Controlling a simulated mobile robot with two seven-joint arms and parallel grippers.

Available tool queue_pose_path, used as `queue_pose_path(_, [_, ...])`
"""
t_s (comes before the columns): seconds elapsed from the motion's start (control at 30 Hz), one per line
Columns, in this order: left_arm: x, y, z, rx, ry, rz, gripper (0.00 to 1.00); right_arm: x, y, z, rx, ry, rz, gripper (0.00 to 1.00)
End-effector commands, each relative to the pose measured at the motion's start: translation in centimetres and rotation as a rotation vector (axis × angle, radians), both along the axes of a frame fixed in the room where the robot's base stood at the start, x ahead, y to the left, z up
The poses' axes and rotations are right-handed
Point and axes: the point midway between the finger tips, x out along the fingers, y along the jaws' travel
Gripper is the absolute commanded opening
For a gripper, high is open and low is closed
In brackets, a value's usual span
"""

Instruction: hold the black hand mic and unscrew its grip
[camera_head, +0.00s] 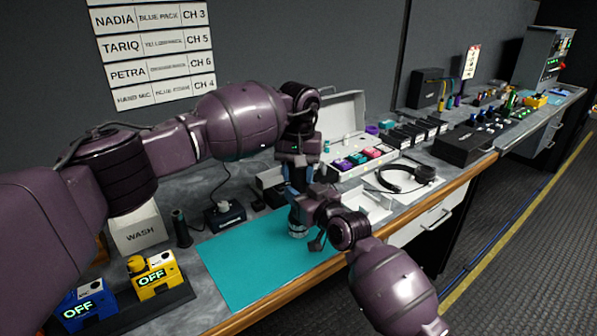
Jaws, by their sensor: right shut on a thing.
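Both my grippers meet over the teal mat (240,262). My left gripper (302,180) points down from above, its fingers close around the upper part of an upright thing; whether they are open or shut is hidden. My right gripper (303,208) reaches in from the lower right, just below the left one, and is shut on the same upright thing. This appears to be the black hand mic (298,230); only its lower end shows, with a pale, silvery band close above the mat. The grippers hide most of it.
A white WASH box (139,232), a dark upright cylinder (181,228) and a small dark box (224,214) stand left of the mat. Yellow (154,275) and blue (87,303) OFF packs sit at front left. A headset (406,177) lies to the right. The mat's front is clear.

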Motion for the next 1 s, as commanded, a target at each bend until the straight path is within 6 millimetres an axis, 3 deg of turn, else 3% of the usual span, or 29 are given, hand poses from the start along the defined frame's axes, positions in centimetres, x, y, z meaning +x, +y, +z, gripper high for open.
queue_pose_path(0.27, [0.01, 0.03, 0.0, 0.0, 0.0, 0.095, 0.14, 0.0, -0.01, -0.08, 0.0, 0.001, 0.0, 0.0])
queue_pose_path(1.0, [-0.01, 0.01, 0.08, -0.002, -0.001, 1.164, 0.14, 0.01, -0.04, -0.09, 0.001, 0.002, -0.001, 0.0])
